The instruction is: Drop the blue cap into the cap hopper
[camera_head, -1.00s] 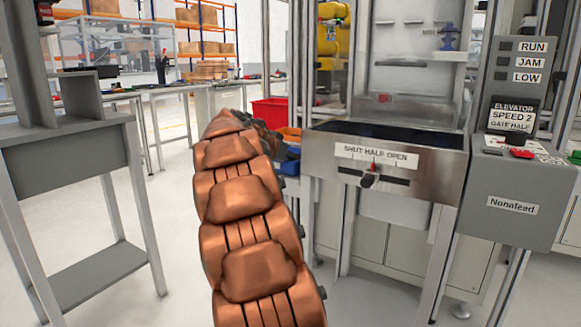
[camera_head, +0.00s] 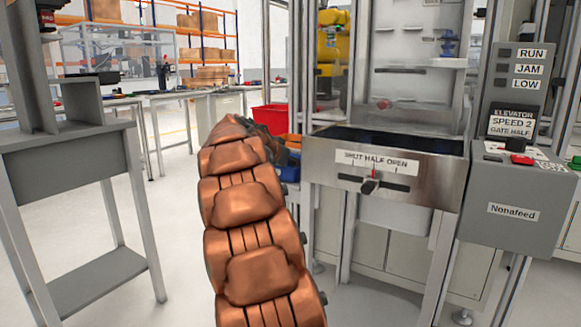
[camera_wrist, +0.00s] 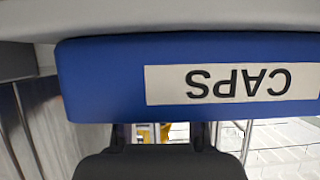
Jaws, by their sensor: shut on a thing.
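A blue surface (camera_wrist: 105,80) with a white CAPS label, upside down, fills much of the wrist view. My gripper (camera_wrist: 162,133) shows dark below it, its fingers running up to the blue edge. Their tips are hidden. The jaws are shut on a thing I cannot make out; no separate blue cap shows. In the head view my copper arm mostly hides my gripper (camera_head: 268,140), left of the steel hopper (camera_head: 430,182). The hopper has an open top, a dark interior and a SHUT HALF OPEN gate scale on its front. A blue bin (camera_head: 289,170) shows beside my arm.
A grey control box (camera_head: 512,225) marked Nonafeed stands right of the hopper. A red bin (camera_head: 268,119) lies behind my arm. A grey stand (camera_head: 70,160) is at the left. Open floor lies between the stand and my arm.

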